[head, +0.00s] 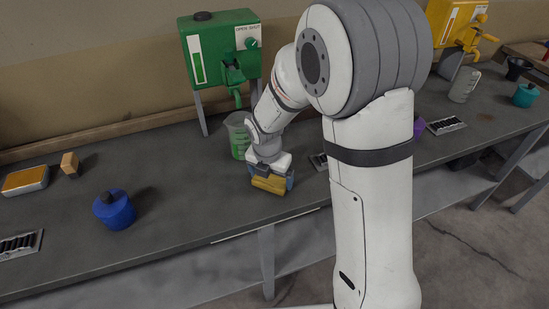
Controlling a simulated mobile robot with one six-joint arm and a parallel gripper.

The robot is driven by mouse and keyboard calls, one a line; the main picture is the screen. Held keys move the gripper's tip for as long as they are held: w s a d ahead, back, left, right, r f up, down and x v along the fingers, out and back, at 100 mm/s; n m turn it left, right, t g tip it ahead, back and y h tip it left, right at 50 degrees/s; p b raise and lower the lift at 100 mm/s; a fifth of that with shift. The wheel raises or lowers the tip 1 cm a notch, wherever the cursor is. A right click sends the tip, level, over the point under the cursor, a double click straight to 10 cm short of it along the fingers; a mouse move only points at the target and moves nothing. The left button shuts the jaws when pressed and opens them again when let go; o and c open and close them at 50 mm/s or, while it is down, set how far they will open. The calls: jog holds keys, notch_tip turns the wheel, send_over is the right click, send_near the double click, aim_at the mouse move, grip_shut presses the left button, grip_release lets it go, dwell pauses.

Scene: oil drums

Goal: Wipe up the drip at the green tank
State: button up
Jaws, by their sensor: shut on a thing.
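The green tank (222,50) stands on legs at the back of the bench, with a green tap (235,90) at its front. A clear jug (237,134) with green contents stands below the tap. My gripper (269,182) is just in front and to the right of the jug, pointing down. It is shut on a yellow sponge-like block (268,185), low at the bench; I cannot tell whether the block touches the top. No drip shows; the arm, gripper and jug hide parts of the bench there.
A blue can (114,210), a tan block (70,164), an orange-topped tin (25,180) and a grate (20,243) are at left. A yellow tank (455,25), another jug (465,85) and a teal can (525,95) are at right. Bench between blue can and gripper is clear.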

jog(key=shift+s+a, duration=0.2)
jog(key=shift+a, duration=0.65)
jog(key=shift+s+a+f+b, duration=0.1)
jog(key=shift+a+f+b, duration=0.1)
jog(key=shift+a+b, duration=0.25)
jog(key=shift+s+d+r, duration=0.1)
jog(key=shift+d+r, duration=0.2)
jog(key=shift+d, duration=0.05)
jog(key=shift+w+d+p, duration=0.25)
jog(key=shift+d+p, duration=0.05)
jog(key=shift+d, duration=0.45)
jog(key=shift+w+d+p, duration=0.25)
jog(key=shift+d+p, duration=0.05)
jog(key=shift+d, duration=0.4)
jog(key=r+p, duration=0.3)
jog(key=shift+d+r, duration=0.3)
jog(key=shift+r, duration=0.1)
jog(key=shift+w+r+p, duration=0.2)
jog(key=shift+r+p, duration=0.35)
jog(key=shift+r, duration=0.1)
notch_tip(320, 180, up, 3)
jog(key=shift+s+f+p, duration=0.1)
jog(key=shift+p, duration=1.15)
